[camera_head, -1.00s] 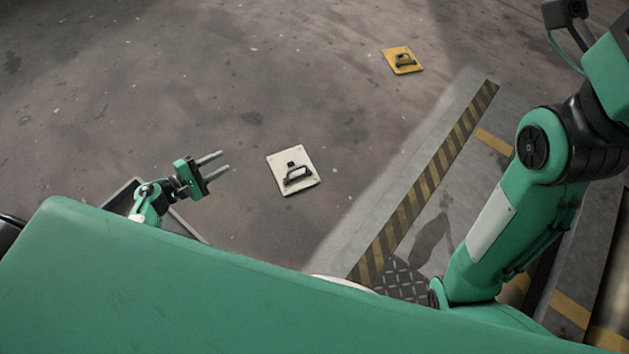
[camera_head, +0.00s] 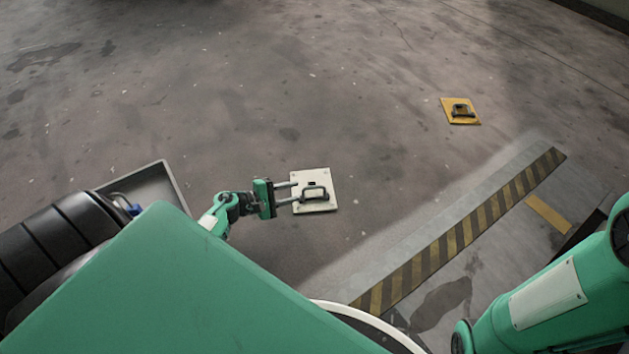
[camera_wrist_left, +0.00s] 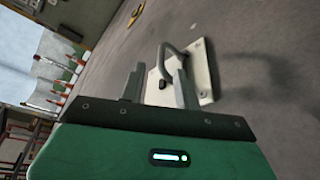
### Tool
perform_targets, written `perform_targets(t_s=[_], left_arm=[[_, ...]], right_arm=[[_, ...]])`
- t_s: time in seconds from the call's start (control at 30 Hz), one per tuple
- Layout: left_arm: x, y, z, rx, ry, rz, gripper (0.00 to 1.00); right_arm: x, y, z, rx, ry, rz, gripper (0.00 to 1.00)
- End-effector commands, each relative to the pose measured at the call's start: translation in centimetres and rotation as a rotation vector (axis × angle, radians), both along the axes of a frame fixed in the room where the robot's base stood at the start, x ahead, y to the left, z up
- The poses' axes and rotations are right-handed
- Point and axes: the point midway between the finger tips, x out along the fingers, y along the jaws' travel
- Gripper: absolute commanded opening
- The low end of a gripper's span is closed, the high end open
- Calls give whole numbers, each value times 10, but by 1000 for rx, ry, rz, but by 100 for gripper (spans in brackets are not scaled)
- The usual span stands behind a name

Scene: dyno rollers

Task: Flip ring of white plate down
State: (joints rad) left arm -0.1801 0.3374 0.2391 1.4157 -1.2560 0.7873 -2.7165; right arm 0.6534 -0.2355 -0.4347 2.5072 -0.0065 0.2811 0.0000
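The white plate (camera_head: 316,177) lies flat on the floor near the middle of the head view. Its dark ring (camera_head: 315,193) is on its upper face. In the left wrist view the ring (camera_wrist_left: 166,58) stands up from the white plate (camera_wrist_left: 205,72). My left gripper (camera_head: 293,192) is open, its two fingers apart, at the left edge of the plate. In the left wrist view the left gripper's fingers (camera_wrist_left: 157,88) point toward the ring, which shows between and beyond the tips. Contact cannot be told. My right gripper is out of view; part of my right arm shows at lower right.
A yellow plate (camera_head: 460,111) with a dark ring lies farther back to the right. A black-and-yellow striped strip (camera_head: 470,229) runs along the floor to the right. A grey tray (camera_head: 150,185) is at the left. The floor around the white plate is clear.

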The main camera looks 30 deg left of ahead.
Motion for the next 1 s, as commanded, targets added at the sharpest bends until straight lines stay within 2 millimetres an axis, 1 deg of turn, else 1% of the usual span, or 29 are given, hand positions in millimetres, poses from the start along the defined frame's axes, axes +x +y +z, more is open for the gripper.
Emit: perform_targets(t_s=[0.03,0.1,0.2,0.4,0.57,0.8,0.87,0.9,0.97,1.0], left_arm=[[11,-6,-12,-1,-4,0,33],[24,-13,-14,0,-4,-1,33],[39,-22,-17,0,-2,0,33],[60,-35,-19,1,-1,0,33],[66,-38,-18,0,0,1,33],[66,-38,-17,0,0,1,33],[66,-38,-17,0,0,1,23],[66,-38,-17,0,0,1,15],[66,-38,-17,0,0,1,3],[66,-38,-17,0,0,1,0]], right_arm=[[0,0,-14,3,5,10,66],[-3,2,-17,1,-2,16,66],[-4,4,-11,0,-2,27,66],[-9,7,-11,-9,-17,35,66],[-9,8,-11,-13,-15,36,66],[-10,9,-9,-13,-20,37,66],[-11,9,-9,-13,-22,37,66],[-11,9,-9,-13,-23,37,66],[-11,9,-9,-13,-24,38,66],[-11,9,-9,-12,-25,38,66]])
